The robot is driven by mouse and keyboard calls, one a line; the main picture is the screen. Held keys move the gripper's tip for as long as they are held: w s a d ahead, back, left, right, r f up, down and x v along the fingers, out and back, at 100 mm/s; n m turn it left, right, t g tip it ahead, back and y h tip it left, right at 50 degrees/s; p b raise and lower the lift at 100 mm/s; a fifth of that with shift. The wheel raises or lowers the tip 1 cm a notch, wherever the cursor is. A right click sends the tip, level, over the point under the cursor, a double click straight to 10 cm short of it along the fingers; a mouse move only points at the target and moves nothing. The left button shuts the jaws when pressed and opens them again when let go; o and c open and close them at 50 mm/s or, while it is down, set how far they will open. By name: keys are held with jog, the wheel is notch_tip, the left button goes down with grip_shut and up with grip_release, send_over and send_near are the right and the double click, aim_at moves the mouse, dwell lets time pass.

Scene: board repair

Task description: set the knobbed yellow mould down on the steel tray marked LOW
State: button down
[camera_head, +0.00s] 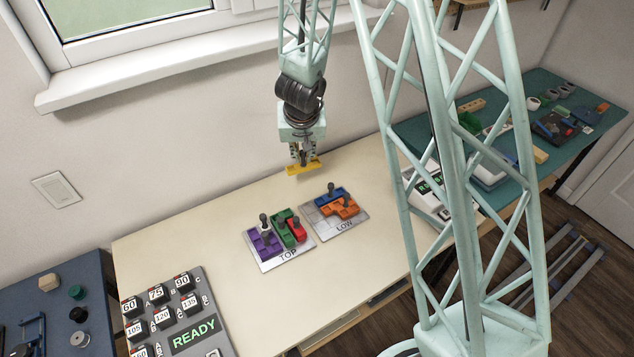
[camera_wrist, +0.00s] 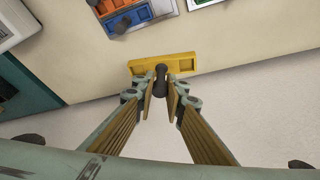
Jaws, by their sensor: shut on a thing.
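The knobbed yellow mould (camera_head: 304,167) hangs from my gripper (camera_head: 303,157) above the cream table, near the wall. In the wrist view its dark knob stands between the two fingers of my gripper (camera_wrist: 160,88), with the yellow bar of the mould (camera_wrist: 182,64) beyond them. My gripper is shut on the knob. The steel tray marked LOW (camera_head: 322,228) lies on the table below and slightly right of the mould. It holds a blue mould (camera_head: 329,196) at the back and an orange mould (camera_head: 343,208) in front, with bare steel at its left side. The tray partly shows in the wrist view (camera_wrist: 118,3).
The tray marked TOP (camera_head: 268,266) stands left of LOW with purple, green and red moulds. A READY panel (camera_head: 195,337) with numbered blocks is at the front left. The table behind the trays is clear. My lattice arm hides part of the right side.

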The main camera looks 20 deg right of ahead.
jog(key=shift+w+a+m+h+p, duration=0.2)
jog(key=shift+w+m+h+p, duration=0.15)
jog(key=shift+m+p, duration=0.85)
jog(key=shift+m+g+h+p, duration=0.25)
jog(key=shift+m+g+p, duration=0.15)
jog(key=shift+m+p, duration=0.5)
jog(key=m+p, duration=0.2)
jog(key=p, duration=0.1)
jog(key=shift+s+d+f+g+h, duration=0.3)
jog(key=shift+f+h, duration=0.05)
jog(key=shift+h, duration=0.05)
jog(key=shift+s+d+f+m+h+p, duration=0.15)
jog(key=shift+s+m+p, duration=0.1)
jog(key=shift+m+p, duration=0.25)
jog(key=shift+s+d+f+m+h+p, duration=0.15)
jog(key=shift+s+m+p, duration=0.1)
jog(key=shift+m+p, duration=0.2)
jog(key=s+f+m+g+p, duration=0.1)
jog(key=s+m+g+p, duration=0.2)
jog(key=s+m+p, duration=0.4)
jog(key=s+m, duration=0.1)
jog(key=s, duration=0.2)
jog(key=shift+s+f+h+p, duration=0.2)
jog(key=shift+f+h+p, duration=0.1)
jog(key=shift+h+p, duration=0.1)
jog(key=shift+d+f, duration=0.1)
jog(key=shift+f, duration=0.05)
jog(key=shift+f+b, duration=4.35)
jog(key=shift+b, duration=1.3)
